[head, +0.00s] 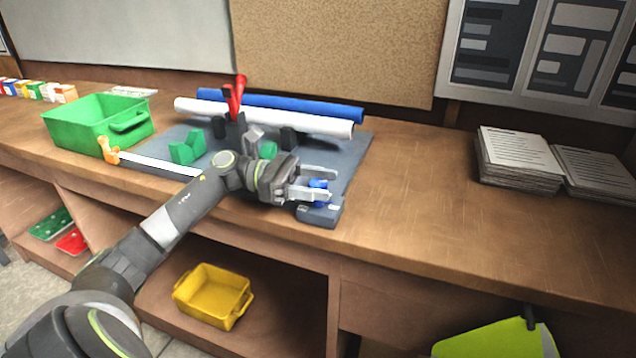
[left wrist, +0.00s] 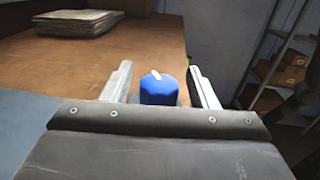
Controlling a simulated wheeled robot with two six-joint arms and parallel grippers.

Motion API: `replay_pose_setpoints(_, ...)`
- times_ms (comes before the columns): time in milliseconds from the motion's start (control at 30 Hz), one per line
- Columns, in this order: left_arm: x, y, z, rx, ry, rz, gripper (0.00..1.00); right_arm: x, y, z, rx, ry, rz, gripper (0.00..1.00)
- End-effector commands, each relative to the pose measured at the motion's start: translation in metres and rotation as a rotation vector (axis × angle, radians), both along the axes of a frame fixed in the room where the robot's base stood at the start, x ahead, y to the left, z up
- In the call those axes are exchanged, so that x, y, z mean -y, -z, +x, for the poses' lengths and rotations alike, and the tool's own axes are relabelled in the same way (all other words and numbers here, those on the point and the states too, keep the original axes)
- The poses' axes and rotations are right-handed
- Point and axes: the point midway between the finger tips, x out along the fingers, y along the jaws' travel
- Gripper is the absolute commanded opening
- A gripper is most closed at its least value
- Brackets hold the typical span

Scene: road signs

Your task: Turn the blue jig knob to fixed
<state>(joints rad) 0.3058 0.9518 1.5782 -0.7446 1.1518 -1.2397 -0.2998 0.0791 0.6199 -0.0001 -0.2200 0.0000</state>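The blue jig knob (head: 318,184) sits on a small grey block (head: 322,214) at the front right corner of the grey jig board (head: 352,150). My left gripper (head: 322,183) is open, with one finger on each side of the knob. In the left wrist view the blue knob (left wrist: 159,91) stands between the fingertips (left wrist: 160,70), with a gap to each finger. I cannot read any setting label. My right gripper is not in view.
Green clamps (head: 188,147), a red-handled clamp (head: 235,97) and white (head: 262,117) and blue rolls (head: 290,107) lie behind my arm. A green bin (head: 97,122) stands left. Paper stacks (head: 515,160) lie right. The bench (head: 430,215) between is clear.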

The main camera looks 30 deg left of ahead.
Motion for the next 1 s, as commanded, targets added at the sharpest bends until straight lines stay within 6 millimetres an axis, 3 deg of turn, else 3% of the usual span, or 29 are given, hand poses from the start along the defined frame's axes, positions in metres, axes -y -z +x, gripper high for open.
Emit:
replay_pose_setpoints(267, 0.0, -0.009, 0.0, 0.004, 0.001, 0.001, 0.54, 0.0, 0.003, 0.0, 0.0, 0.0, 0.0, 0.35)
replay_pose_setpoints(700, 0.0, -0.085, 0.0, 0.004, 0.0, 0.001, 0.54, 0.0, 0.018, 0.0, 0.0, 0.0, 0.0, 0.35)
replay_pose_setpoints(1000, 0.0, -0.1, 0.0, 0.0, 0.0, 0.0, 0.54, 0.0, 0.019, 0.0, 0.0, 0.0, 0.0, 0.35)
